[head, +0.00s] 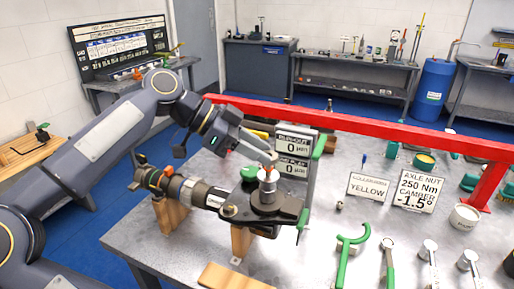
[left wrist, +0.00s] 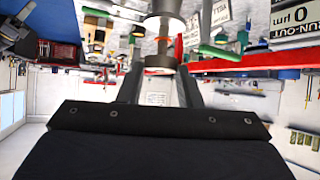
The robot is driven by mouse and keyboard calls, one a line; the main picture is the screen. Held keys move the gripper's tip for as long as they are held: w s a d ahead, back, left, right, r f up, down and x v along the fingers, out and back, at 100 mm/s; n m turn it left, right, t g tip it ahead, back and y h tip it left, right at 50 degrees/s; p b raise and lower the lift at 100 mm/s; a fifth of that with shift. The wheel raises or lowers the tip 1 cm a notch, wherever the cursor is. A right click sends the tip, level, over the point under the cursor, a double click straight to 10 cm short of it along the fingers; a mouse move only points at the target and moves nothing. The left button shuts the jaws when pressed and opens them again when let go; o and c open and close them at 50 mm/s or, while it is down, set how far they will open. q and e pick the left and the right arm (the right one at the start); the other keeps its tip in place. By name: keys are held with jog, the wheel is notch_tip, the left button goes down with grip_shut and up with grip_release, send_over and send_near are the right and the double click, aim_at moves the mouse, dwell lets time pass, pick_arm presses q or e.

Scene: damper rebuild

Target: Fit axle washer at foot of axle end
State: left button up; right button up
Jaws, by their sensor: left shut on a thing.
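The axle end (head: 267,183) is an upright metal stub on a dark round hub (head: 268,204) over the bench. My left gripper (head: 271,159) comes down from the upper left, with its fingertips right at the top of the stub. In the left wrist view its fingers (left wrist: 163,88) stand on either side of a small metal piece with a reddish-brown band (left wrist: 160,61), in line with the stub. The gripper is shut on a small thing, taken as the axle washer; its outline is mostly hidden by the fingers. I cannot tell whether it touches the stub's foot. My right gripper is not in view.
A run-out gauge display (head: 292,150) stands close behind the hub. A dark damper body (head: 188,190) lies level to its left on wooden blocks (head: 172,215). Green-handled tools (head: 350,255), sign cards (head: 415,190) and a white tub (head: 465,217) lie to the right. A red rail (head: 360,126) crosses behind.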

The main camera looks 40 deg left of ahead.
aim_at(266, 169)
pick_arm(q)
jog(key=shift+f+b, duration=1.65)
jog(key=shift+f, duration=0.2)
jog(key=shift+r, duration=0.1)
jog(key=o, duration=1.1)
jog(key=shift+c, duration=0.2)
jog(key=v, duration=0.7)
jog(key=shift+s+a+r+p, duration=0.2)
jog(key=shift+s+a+p, duration=0.05)
jog(key=shift+p, duration=0.2)
